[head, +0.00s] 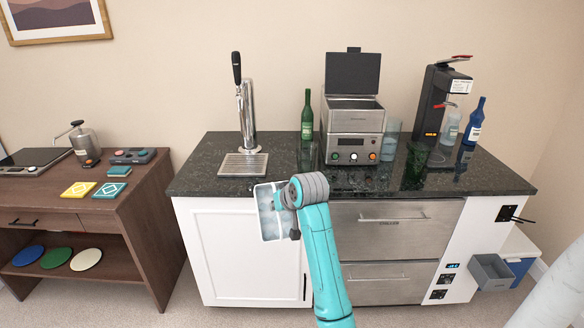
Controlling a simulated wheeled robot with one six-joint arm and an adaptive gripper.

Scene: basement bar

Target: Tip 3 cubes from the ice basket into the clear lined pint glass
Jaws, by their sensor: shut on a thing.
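A white-rimmed container with pale, greyish-blue contents, apparently the ice basket (265,196), hangs in front of the counter's front edge, left of my wrist. My gripper (280,203) is shut on it; the wrist and arm hide the fingertips and part of the basket. Single cubes cannot be made out. A clear, pale bluish glass (391,138) stands right of the ice machine. Another faint clear glass (305,154) stands left of the machine. I cannot tell which one is lined. Both stand apart from the basket.
The ice machine (352,150) has its lid up. A green bottle (307,118), green glass (415,163), beer tap (243,110), drip tray (243,165), black dispenser (434,110) and blue bottle (473,124) stand on the dark counter (205,180). Its front left is clear.

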